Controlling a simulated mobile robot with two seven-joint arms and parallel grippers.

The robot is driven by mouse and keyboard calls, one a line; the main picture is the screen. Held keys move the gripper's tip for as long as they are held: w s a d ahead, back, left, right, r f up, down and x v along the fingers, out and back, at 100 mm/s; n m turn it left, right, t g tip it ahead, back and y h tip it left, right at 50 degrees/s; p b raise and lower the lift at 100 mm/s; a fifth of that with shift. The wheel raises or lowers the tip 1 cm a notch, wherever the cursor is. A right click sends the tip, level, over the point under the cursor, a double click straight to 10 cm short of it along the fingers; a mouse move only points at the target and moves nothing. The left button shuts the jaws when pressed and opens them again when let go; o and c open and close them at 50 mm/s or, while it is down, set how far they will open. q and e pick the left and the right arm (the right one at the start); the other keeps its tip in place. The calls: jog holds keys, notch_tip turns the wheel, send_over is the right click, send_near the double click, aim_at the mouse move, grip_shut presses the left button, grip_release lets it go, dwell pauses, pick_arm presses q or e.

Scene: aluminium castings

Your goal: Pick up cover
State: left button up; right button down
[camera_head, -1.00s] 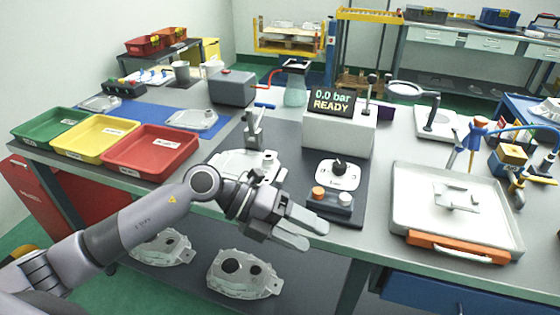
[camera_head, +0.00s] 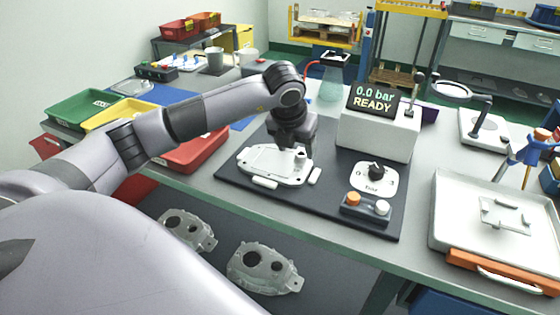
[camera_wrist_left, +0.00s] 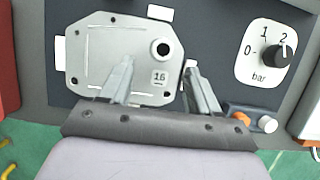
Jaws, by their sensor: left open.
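A pale grey cast cover (camera_head: 262,160) lies flat on the dark mat (camera_head: 228,172) at the bench front. In the left wrist view the cover (camera_wrist_left: 95,60) shows a round boss (camera_wrist_left: 162,47) with a dark hole and a "16" label. My left gripper (camera_head: 300,148) points down over the cover's right end, partly hiding it in the head view. Its fingers (camera_wrist_left: 158,66) are apart in the wrist view, one over the plate and one near its right edge, with the boss just beyond the gap. I cannot tell whether they touch it. My right gripper is not in view.
Right of the cover stand the 0.0 bar READY display box (camera_head: 378,130), a dial plate (camera_head: 374,178) and a button box (camera_head: 366,208). A white tray (camera_head: 470,238) with a casting is farther right. Red (camera_head: 195,155), yellow and green bins stand left. Castings (camera_head: 262,268) lie below.

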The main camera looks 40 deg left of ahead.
aim_at(299, 156)
pick_arm(q)
jog(key=shift+x, duration=1.85)
jog(key=shift+d, duration=0.1)
grip_shut()
jog(key=shift+r, duration=0.1)
